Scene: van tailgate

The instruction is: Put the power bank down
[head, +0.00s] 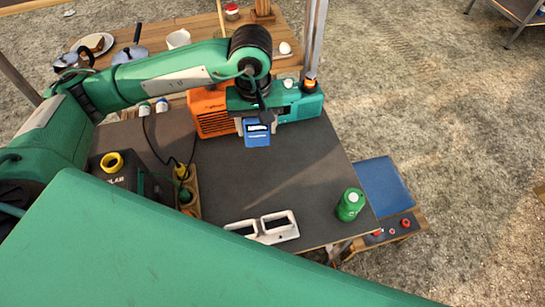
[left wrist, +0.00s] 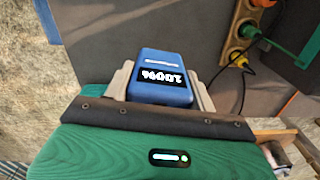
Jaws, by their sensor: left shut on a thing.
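The power bank (head: 257,136) is a small blue block with a lit display. The power bank is over the back part of the dark grey tabletop (head: 270,175). Its underside is hidden, so I cannot tell whether it touches the top. My right gripper is not in view.
An orange slatted box (head: 209,113) stands beside the left gripper. A green bottle (head: 350,205) stands near the right edge, and a white two-part frame (head: 279,227) lies at the front. A wooden socket strip (head: 193,194) with cables is at left. The middle and right are clear.

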